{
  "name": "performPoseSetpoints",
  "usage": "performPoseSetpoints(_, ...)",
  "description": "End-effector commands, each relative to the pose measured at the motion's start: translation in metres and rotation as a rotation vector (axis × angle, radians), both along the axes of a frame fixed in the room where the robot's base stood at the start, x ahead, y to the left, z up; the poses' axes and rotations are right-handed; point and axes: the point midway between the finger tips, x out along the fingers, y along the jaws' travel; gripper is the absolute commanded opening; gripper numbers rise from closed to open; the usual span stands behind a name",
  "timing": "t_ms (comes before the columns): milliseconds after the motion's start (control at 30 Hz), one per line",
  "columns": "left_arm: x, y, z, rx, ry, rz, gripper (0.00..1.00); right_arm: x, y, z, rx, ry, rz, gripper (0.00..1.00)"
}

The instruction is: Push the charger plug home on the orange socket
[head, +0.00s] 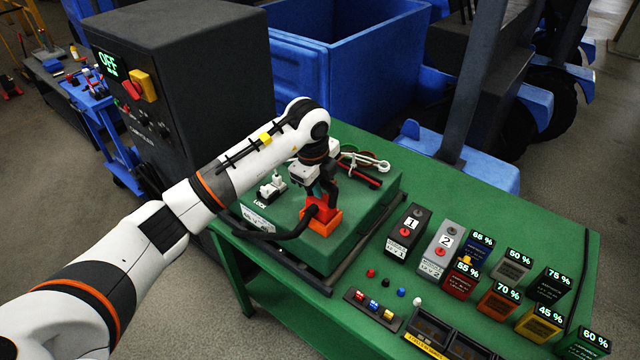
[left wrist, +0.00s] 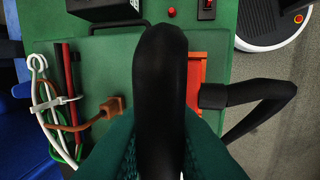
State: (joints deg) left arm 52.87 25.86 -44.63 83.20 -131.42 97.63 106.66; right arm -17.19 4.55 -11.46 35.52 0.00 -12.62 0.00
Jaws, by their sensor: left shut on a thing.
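The orange socket (head: 325,227) stands on the green raised top near the table's left part. It also shows in the left wrist view as an orange edge (left wrist: 197,72), partly hidden. My left gripper (head: 319,193) points down over the socket and is shut on the charger plug (head: 312,209). A thick black cable (head: 285,236) curves from the plug to the left. In the left wrist view a large black form (left wrist: 160,70) covers the middle, between teal finger parts. The plug is at the socket, but I cannot tell how deep it sits. My right gripper is not in view.
A white LOCK device (head: 271,188) stands left of the socket. Cables and a red rod (head: 365,174) lie behind it. Numbered boxes (head: 441,247) and several percent-marked blocks (head: 499,300) stand to the right. A dark cabinet (head: 190,90) marked OFF stands at the left.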

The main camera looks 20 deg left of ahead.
Motion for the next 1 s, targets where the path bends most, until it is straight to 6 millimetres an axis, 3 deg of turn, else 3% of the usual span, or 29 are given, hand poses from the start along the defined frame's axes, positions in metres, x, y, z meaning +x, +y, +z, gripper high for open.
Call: performPoseSetpoints(1000, 0.0, 0.0, -0.019, 0.0, -0.001, 0.0, 0.0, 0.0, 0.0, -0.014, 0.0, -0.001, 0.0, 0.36)
